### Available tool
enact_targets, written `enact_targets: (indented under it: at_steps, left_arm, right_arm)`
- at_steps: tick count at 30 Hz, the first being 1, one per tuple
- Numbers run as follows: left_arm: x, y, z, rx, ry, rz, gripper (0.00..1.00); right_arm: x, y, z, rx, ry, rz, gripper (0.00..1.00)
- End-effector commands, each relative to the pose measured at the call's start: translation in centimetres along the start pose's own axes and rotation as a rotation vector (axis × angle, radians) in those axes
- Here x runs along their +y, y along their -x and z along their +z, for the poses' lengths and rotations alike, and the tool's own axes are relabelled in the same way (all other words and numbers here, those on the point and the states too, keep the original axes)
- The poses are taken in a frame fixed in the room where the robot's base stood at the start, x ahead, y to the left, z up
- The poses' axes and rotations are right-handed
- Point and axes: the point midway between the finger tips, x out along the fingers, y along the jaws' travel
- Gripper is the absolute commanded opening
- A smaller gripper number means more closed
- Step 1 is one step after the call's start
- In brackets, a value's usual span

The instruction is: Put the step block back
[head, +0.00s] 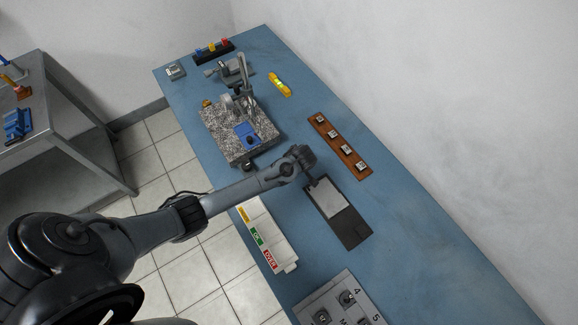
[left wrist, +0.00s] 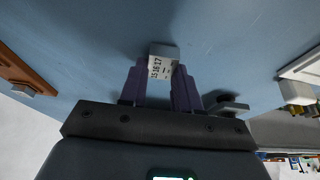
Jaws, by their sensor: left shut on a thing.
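In the left wrist view my left gripper (left wrist: 160,82) is shut on a small grey-white step block (left wrist: 160,68). The block sits between the purple fingertips, its face with printed numbers turned to the camera. My right gripper is in neither view.
A granite plate (head: 212,122) with a gauge stand and blue block is further back. A white labelled tray (head: 284,247) and grey numbered board (head: 338,297) lie nearer.

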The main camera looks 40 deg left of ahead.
Motion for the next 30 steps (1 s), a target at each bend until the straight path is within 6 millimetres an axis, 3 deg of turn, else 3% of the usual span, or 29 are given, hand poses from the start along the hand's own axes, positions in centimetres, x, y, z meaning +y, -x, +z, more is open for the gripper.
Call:
enact_targets:
  at_steps: [8,9,13,23,30]
  left_arm:
    - [0.0,-0.4,0.2,0.0,0.0,-0.001,0.0]
    - [0.0,-0.3,0.1,0.0,-0.001,-0.001,0.38]
    - [0.0,-0.3,0.1,0.0,-0.001,-0.001,0.57]
    - [0.0,-0.1,0.0,0.0,0.0,0.0,0.57]
    - [0.0,2.3,0.0,0.0,-0.001,0.001,0.57]
  right_arm:
    - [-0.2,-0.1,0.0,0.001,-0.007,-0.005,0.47]
    - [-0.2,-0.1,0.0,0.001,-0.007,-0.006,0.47]
    - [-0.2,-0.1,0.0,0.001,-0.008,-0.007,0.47]
    - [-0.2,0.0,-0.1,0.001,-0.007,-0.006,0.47]
    - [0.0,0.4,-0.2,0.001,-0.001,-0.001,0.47]
